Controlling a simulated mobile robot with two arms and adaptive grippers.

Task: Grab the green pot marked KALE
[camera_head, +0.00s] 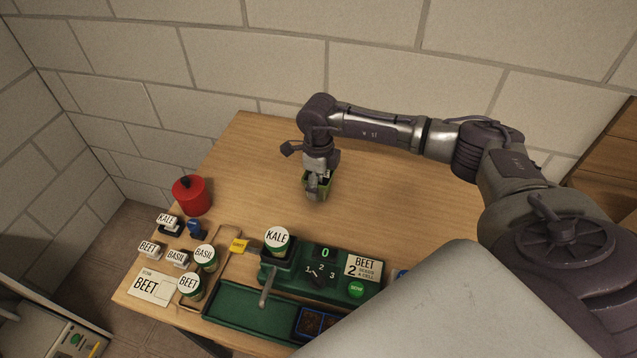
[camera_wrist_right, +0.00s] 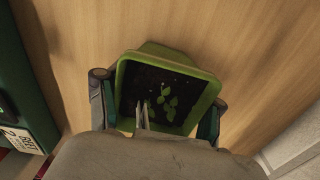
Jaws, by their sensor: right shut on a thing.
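A light-green square pot (camera_head: 328,184) with dark soil is between the fingers of my right gripper (camera_head: 317,188), over the back middle of the table. In the right wrist view the pot (camera_wrist_right: 165,57) holds small green seedlings. My right gripper (camera_wrist_right: 158,107) is shut on it, with one finger against each side. No KALE marking shows on the pot in either view, and I cannot tell whether the pot touches the table. My left gripper is not in view.
A green seeder machine (camera_head: 235,310) with a KALE-topped hopper (camera_head: 277,240) stands at the table's front. The wooden table (camera_head: 255,160) is clear around the pot.

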